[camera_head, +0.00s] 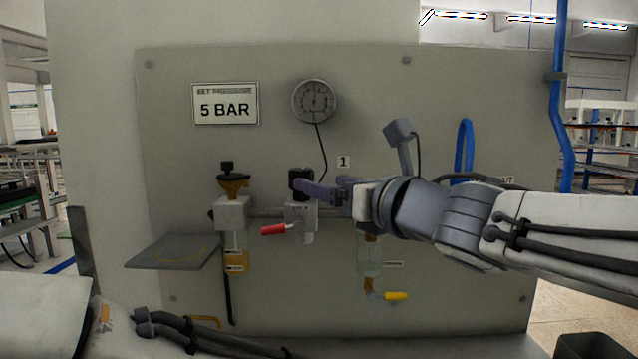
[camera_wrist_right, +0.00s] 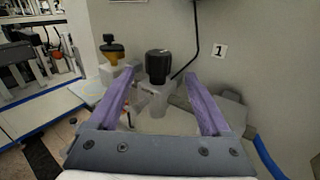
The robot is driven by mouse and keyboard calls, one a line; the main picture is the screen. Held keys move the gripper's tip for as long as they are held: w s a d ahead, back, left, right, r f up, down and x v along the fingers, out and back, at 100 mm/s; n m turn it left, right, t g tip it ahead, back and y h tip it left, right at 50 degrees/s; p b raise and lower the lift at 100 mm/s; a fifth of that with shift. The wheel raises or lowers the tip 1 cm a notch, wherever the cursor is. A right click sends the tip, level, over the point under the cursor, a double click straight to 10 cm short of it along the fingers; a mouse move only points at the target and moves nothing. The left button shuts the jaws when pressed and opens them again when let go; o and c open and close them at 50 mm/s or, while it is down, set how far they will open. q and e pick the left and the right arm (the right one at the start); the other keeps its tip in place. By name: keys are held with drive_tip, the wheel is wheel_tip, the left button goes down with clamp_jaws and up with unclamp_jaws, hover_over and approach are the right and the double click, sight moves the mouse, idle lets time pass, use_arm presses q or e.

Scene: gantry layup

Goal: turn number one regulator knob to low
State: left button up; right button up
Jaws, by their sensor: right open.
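The number one regulator knob (camera_head: 300,175) is a black cylinder on top of a light regulator body (camera_head: 297,212). It stands left of the label "1" (camera_head: 343,162). In the right wrist view the knob (camera_wrist_right: 158,62) shows upright, just past and between the purple fingertips. My right gripper (camera_head: 318,187) comes in from the right. Its fingers are apart and empty, and one tip overlaps the lower edge of the knob in the head view. I cannot tell whether it touches. The knob's setting marks are not readable. My left gripper is out of view.
A round gauge (camera_head: 314,101) and a "5 BAR" sign (camera_head: 225,104) hang above. A red-handled valve (camera_head: 273,230) sits below the knob. A yellow-handled drain (camera_head: 394,296) is lower right.

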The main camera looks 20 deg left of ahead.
sight(293, 172)
drive_tip(key=shift+w+a+r+n, duration=0.2)
drive_tip(key=shift+a+n, duration=0.1)
drive_tip(key=shift+n, duration=0.1)
drive_tip(key=p+x, duration=0.1)
drive_tip(key=x, duration=0.9)
drive_tip(key=shift+s+r, duration=0.1)
drive_tip(key=shift+c, duration=0.4)
